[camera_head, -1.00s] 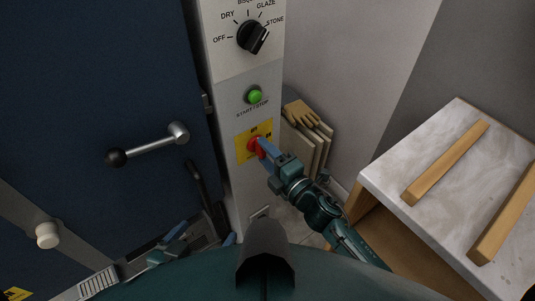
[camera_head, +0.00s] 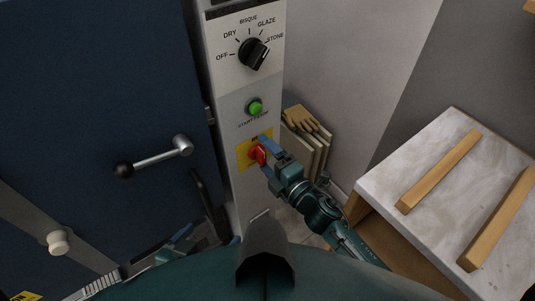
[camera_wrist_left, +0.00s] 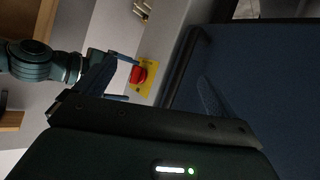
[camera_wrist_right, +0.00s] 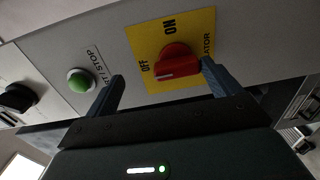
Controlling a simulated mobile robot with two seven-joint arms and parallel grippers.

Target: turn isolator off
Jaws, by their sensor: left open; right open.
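The isolator is a red rotary knob (camera_head: 257,154) on a yellow plate (camera_head: 243,153), low on the grey control panel. In the right wrist view, the knob (camera_wrist_right: 177,62) has a white mark on its side toward the OFF label; ON is printed above it. My right gripper (camera_head: 268,158) is open in front of the knob, with one finger to each side and no clear contact. The left wrist view also shows the knob (camera_wrist_left: 138,75), with my right gripper beside it. My left gripper (camera_head: 173,246) is open and empty, low by the blue door.
Above the isolator are a green start/stop button (camera_head: 255,107) and a black dial (camera_head: 253,54). A blue door with a lever handle (camera_head: 160,158) is at left. A glove (camera_head: 300,118) lies on upright boards at right. A pale table (camera_head: 400,225) with wooden bars is further right.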

